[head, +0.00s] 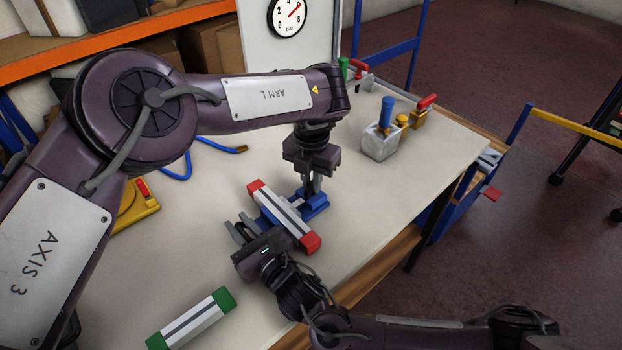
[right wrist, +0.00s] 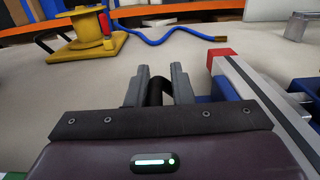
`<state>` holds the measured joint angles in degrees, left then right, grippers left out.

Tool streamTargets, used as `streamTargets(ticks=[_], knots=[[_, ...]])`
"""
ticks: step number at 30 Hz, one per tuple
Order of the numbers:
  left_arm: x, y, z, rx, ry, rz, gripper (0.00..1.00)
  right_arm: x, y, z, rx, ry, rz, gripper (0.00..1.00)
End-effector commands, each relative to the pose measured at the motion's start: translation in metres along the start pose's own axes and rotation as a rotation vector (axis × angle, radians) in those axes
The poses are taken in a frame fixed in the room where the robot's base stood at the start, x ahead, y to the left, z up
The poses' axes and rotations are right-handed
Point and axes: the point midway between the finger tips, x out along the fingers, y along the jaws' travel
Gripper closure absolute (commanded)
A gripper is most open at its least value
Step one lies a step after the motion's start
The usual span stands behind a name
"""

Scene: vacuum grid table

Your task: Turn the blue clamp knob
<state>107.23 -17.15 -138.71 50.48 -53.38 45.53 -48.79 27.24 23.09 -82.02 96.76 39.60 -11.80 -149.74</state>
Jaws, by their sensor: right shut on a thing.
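A blue clamp (head: 314,203) stands on the table beside and under a grey-white bar with red ends (head: 284,214). In the right wrist view the bar (right wrist: 262,100) runs along the right, with blue clamp parts (right wrist: 224,88) beside it. My right gripper (head: 240,229) is at the bar's near left side. Its fingers (right wrist: 161,76) are shut on a dark rounded knob (right wrist: 160,92), largely hidden between them. My left gripper (head: 313,186) points down at the far side of the blue clamp; its fingertips are small and partly hidden, so their opening is unclear.
A green-ended bar (head: 192,319) lies at the front left. A grey block with a blue handle (head: 382,142) and a yellow part with a red handle (head: 420,117) stand at the back right. A yellow reel (right wrist: 87,30) and blue hose (right wrist: 165,36) lie beyond my right gripper.

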Motion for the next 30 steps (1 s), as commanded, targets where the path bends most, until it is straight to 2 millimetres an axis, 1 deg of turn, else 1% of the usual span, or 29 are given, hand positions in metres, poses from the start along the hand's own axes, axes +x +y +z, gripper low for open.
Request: streamTargets(ticks=[1,3,4,11,14,17,20,27,30], knots=[[0.001,-0.001,0.000,0.001,0.000,-0.001,0.79,-0.003,0.001,-0.010,-0.003,0.021,0.003,1.00],[0.001,0.000,0.000,0.001,0.000,0.000,0.70,-0.003,0.001,-0.010,-0.003,0.021,0.003,1.00],[0.001,0.000,0.000,0.000,-0.001,0.001,0.67,-0.003,0.001,-0.010,-0.003,0.021,0.003,1.00],[0.001,0.001,0.000,-0.002,-0.001,0.002,0.67,-0.003,0.001,-0.010,-0.003,0.022,0.003,1.00],[-0.003,0.001,0.000,-0.002,-0.001,0.003,0.67,-0.003,0.001,-0.010,-0.003,0.022,0.003,1.00],[-0.015,0.001,0.001,-0.002,-0.004,0.004,0.67,-0.003,0.001,-0.010,-0.003,0.022,0.002,1.00],[-0.034,0.001,0.001,-0.002,-0.005,0.005,0.67,-0.003,0.001,-0.010,-0.003,0.022,0.002,1.00],[-0.085,0.000,0.000,0.000,-0.005,0.005,0.67,-0.003,0.001,-0.011,-0.003,0.022,0.002,1.00],[-0.101,-0.001,-0.001,-0.001,-0.004,0.005,0.67,-0.003,0.001,-0.011,-0.003,0.022,0.002,1.00]])
